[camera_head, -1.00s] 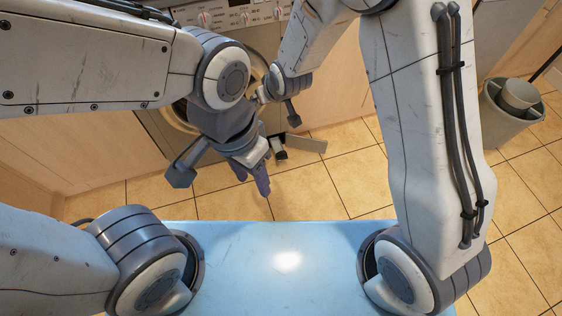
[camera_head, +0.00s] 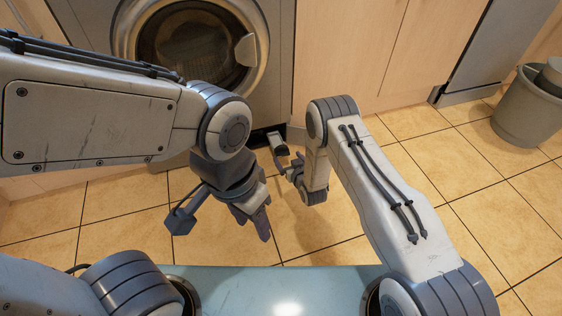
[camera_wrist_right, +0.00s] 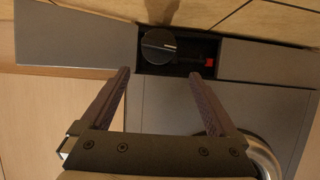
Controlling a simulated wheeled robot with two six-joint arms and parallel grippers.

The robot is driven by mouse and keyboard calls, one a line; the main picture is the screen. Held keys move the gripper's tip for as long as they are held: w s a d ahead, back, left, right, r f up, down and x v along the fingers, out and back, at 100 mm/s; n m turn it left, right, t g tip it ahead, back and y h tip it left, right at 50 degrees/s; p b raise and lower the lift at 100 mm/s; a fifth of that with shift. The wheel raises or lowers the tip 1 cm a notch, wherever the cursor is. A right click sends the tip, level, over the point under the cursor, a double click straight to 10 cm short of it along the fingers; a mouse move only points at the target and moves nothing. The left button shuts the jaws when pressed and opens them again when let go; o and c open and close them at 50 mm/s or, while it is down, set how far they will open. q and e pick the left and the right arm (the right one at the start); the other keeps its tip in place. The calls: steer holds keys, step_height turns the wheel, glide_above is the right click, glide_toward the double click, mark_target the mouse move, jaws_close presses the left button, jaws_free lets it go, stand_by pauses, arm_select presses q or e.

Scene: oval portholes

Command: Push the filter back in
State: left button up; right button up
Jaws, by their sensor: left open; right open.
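The filter (camera_wrist_right: 158,46) is a round grey cap with a raised grip bar. It stands in a dark opening low on the washing machine; how far it sticks out is hard to tell. In the head view the filter (camera_head: 281,149) is small, just beyond my right gripper. My right gripper (camera_wrist_right: 160,73) is open and empty, its fingertips spread toward the opening with the cap roughly between them in the picture; contact is not visible. It also shows in the head view (camera_head: 283,166). My left gripper (camera_head: 262,220) is open and empty, hanging above the floor tiles.
The washing machine's round door (camera_head: 190,45) is above the opening. A red part (camera_wrist_right: 208,62) sits in the opening, right of the cap. A grey bin (camera_head: 530,105) stands far right.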

mark_target(282, 152)
steer(key=b+x, duration=0.3)
steer(key=x, duration=0.2)
steer(key=f+b+x, duration=0.1)
steer(key=b+x, duration=0.3)
steer(key=shift+w+d+f, duration=0.1)
steer(key=shift+f, duration=0.25)
steer(key=shift+w+b, duration=0.5)
arm_select(q)
step_height(282, 152, down, 9)
steer(key=shift+r, duration=0.15)
